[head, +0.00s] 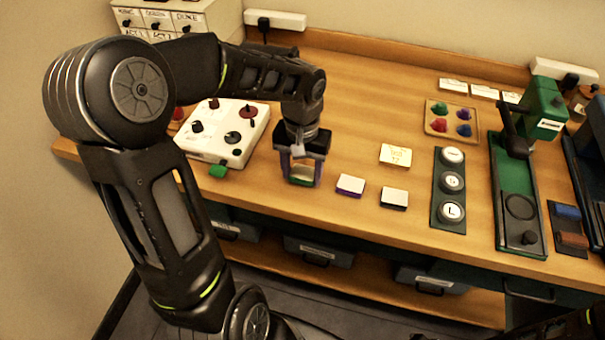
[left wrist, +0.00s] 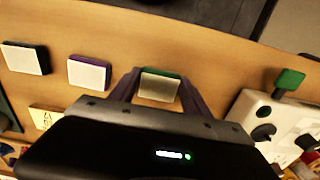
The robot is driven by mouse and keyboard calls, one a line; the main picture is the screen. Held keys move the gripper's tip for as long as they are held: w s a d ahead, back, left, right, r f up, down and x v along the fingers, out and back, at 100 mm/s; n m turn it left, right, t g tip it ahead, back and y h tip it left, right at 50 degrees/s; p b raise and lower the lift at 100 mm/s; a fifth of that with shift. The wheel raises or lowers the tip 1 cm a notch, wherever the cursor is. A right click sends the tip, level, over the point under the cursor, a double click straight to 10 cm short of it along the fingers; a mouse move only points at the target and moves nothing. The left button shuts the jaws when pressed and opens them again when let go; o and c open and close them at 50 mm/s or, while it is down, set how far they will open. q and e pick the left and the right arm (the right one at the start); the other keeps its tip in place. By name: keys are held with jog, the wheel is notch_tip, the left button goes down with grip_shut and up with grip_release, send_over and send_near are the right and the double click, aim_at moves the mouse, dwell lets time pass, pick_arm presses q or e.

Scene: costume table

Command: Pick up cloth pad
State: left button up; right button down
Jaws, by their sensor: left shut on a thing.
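A small cloth pad (head: 302,172) with a pale top and a green edge sits between the fingers of my left gripper (head: 303,178), low over the front of the table. In the left wrist view the green-edged pad (left wrist: 160,87) lies between the two fingertips, and the left gripper (left wrist: 158,92) is shut on it. I cannot tell whether the pad touches the table. A purple-edged pad (head: 350,185) and a dark-edged pad (head: 394,197) lie to its right. They also show in the left wrist view. My right gripper is not in view.
A white box with knobs (head: 224,131) stands left of the gripper, a green tab (head: 218,171) at its front. To the right are a yellow card (head: 395,155), a dark strip with round buttons (head: 436,205), a tray of coloured pieces (head: 437,125) and a green press (head: 512,210).

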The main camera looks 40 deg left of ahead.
aim_at(302, 177)
pick_arm(q)
notch_tip(302, 177, up, 9)
jog(key=shift+b, duration=0.35)
jog(key=shift+s, duration=0.1)
dwell(0.5)
